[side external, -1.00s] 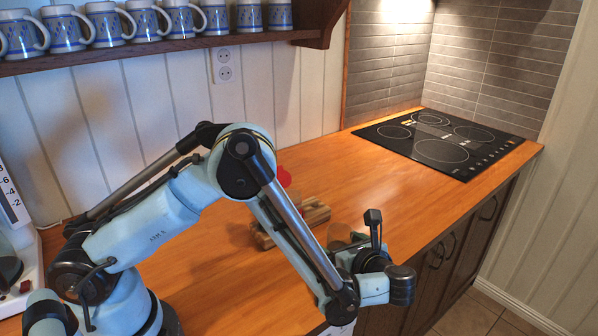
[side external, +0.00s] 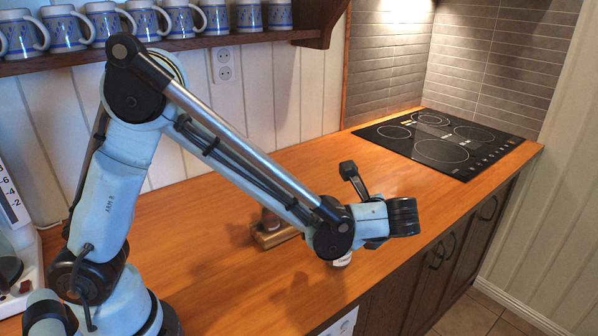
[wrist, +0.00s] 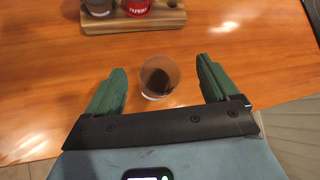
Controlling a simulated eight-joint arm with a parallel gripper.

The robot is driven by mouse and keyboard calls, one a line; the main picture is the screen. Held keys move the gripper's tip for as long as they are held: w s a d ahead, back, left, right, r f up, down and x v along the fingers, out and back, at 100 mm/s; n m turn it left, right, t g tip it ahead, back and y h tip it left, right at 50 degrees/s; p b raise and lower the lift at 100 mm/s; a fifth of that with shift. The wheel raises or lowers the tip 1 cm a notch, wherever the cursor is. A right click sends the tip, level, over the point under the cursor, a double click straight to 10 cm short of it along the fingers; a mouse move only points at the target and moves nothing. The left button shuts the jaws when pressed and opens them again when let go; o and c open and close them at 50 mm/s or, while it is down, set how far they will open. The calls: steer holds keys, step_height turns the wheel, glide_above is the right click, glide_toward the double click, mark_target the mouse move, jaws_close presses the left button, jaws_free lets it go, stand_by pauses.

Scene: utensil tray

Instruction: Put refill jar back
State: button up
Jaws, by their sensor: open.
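A clear open-topped jar (wrist: 160,78) with dark contents stands on the wooden counter, apart from the rack. In the wrist view it shows between the two green fingers of my gripper (wrist: 161,70), which are spread wide with a gap on each side. I cannot tell how far the fingertips are above or around it. In the side view my wrist hides the fingers and most of that spot; a small pale patch (side external: 342,261) shows just below. A wooden rack (wrist: 112,28) holds a brown-filled jar (wrist: 98,8) and a red paprika jar (wrist: 138,6).
The rack (side external: 276,238) is partly hidden by my arm in the side view. A black cooktop (side external: 438,145) lies at the back right. Mugs (side external: 185,18) line a shelf above the counter. The counter's front edge is close to my gripper.

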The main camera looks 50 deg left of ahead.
steer(key=s+a+r+n+t+h, duration=0.2)
steer(key=s+a+n+h, duration=0.1)
steer(key=n, duration=0.5)
steer(key=s+a+r+n+t+h, duration=0.2)
steer(key=s+n+h, duration=0.4)
steer(key=n, duration=0.3)
steer(key=shift+s+a+r, duration=0.4)
steer(key=shift+s+r, duration=0.1)
steer(key=shift+s, duration=0.4)
steer(key=shift+o, duration=0.3)
steer(key=shift+o, duration=0.9)
steer(key=shift+r, duration=0.1)
steer(key=w+a+r+g, duration=0.4)
steer(key=a+r+g, duration=0.3)
steer(key=a+r, duration=0.55)
steer(key=f, duration=0.3)
steer(key=d+f, duration=0.1)
steer(key=f, duration=0.4)
steer(key=shift+w+d+f, duration=0.2)
steer(key=shift+d+f, duration=0.15)
steer(key=shift+d, duration=0.05)
steer(key=shift+r, duration=0.1)
